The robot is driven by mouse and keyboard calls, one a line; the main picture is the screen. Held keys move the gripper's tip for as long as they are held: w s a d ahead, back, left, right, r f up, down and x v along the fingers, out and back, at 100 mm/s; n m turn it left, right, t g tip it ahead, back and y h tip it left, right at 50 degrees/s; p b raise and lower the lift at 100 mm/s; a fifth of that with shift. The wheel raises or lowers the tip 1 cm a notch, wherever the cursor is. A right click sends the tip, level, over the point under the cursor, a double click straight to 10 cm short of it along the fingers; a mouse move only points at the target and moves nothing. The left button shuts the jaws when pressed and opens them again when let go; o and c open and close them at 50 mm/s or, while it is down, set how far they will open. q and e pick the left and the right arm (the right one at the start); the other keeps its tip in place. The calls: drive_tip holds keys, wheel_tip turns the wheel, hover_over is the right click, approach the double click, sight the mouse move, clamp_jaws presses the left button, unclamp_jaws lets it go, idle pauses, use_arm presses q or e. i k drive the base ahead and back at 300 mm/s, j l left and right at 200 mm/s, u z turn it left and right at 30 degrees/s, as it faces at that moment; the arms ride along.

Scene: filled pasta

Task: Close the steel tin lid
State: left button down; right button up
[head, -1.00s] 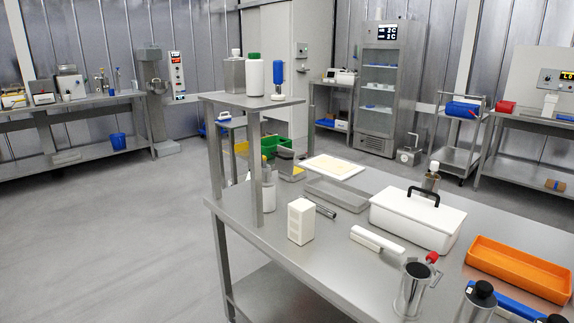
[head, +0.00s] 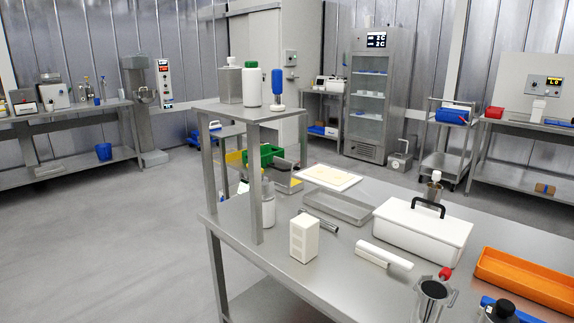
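I cannot tell for certain which thing is the steel tin. A square steel can (head: 229,85) with a pale cap (head: 231,61) stands on the raised shelf. An open-topped steel cylinder (head: 432,302) with a side handle stands at the front of the steel table, cut by the bottom edge. A red knob (head: 445,273) shows beside its rim. A shallow, open steel tray (head: 338,208) lies on the table, with no lid on it. Neither of my grippers is in view.
The steel table (head: 285,270) also bears a white box with a black handle (head: 422,232), an orange tray (head: 525,280), a white block (head: 304,239) and a white-handled tool (head: 383,255). The raised shelf (head: 248,110) stands at its left end. Open floor (head: 120,240) lies left.

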sight(282, 170)
drive_tip(key=i+j+z, duration=0.1)
drive_tip(key=z, duration=0.35)
drive_tip(key=j+z, duration=0.3)
drive_tip(key=z, duration=0.2)
drive_tip(key=i+j+z, duration=0.1)
drive_tip(key=j+z, duration=0.15)
drive_tip(key=j, duration=0.15)
drive_tip(key=j+z, duration=0.2)
drive_tip(key=j, duration=0.15)
drive_tip(key=j+z, duration=0.25)
drive_tip(key=j, duration=1.2)
drive_tip(key=k+j, duration=0.1)
drive_tip(key=j, duration=0.55)
drive_tip(key=j+z, duration=0.1)
drive_tip(key=j, duration=0.6)
drive_tip(key=i+l, duration=0.35)
